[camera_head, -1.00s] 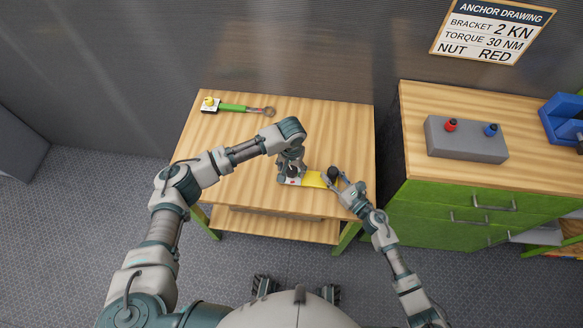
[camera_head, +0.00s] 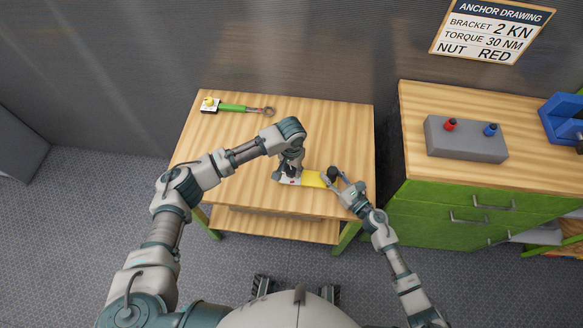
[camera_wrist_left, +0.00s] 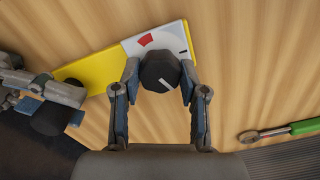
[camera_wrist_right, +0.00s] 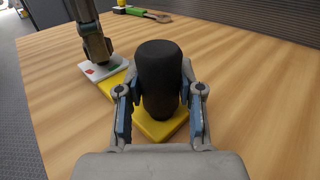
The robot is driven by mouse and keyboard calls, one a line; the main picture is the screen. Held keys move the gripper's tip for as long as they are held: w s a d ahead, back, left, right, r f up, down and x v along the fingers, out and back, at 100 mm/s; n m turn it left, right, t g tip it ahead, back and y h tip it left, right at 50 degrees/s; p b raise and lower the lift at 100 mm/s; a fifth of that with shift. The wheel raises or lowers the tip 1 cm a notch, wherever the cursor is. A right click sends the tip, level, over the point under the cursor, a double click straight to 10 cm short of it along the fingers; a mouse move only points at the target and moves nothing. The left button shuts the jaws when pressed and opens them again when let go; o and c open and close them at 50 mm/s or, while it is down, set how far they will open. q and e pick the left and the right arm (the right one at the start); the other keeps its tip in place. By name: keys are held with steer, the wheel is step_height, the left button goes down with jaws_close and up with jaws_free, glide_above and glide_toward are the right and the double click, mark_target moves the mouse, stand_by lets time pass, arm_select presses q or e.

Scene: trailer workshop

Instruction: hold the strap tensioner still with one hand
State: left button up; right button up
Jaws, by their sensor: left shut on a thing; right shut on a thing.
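The strap tensioner (camera_head: 312,179) lies on the wooden bench, with a yellow body and a white dial plate at its left end. The left wrist view shows the plate's red mark (camera_wrist_left: 146,40) and a black knob (camera_wrist_left: 160,72) with a white pointer line. My left gripper (camera_head: 289,170) is shut on this knob, one finger on each side. My right gripper (camera_head: 335,179) is shut on the upright black handle (camera_wrist_right: 158,75) at the yellow body's right end. The fingers partly hide the dial in the head view.
A green-handled wrench (camera_head: 240,108) lies at the bench's back left, beside a small block with a yellow knob (camera_head: 209,102). A green cabinet (camera_head: 470,205) on the right carries a grey box (camera_head: 465,139) with red and blue knobs. An anchor drawing sign (camera_head: 490,32) hangs behind.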

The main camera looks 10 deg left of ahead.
arm_select(q)
steer(key=m, duration=0.4)
steer(key=shift+a+m, duration=0.1)
steer(key=shift+m, duration=0.2)
arm_select(e)
steer(key=shift+d+f, duration=0.1)
steer(key=shift+f, duration=0.05)
arm_select(q)
steer(key=m, duration=1)
steer(key=shift+w+a+m, duration=0.1)
steer(key=shift+m, duration=2.8)
arm_select(e)
steer(key=shift+d, duration=0.1)
arm_select(q)
steer(key=o, duration=1)
steer(key=shift+o, duration=0.7)
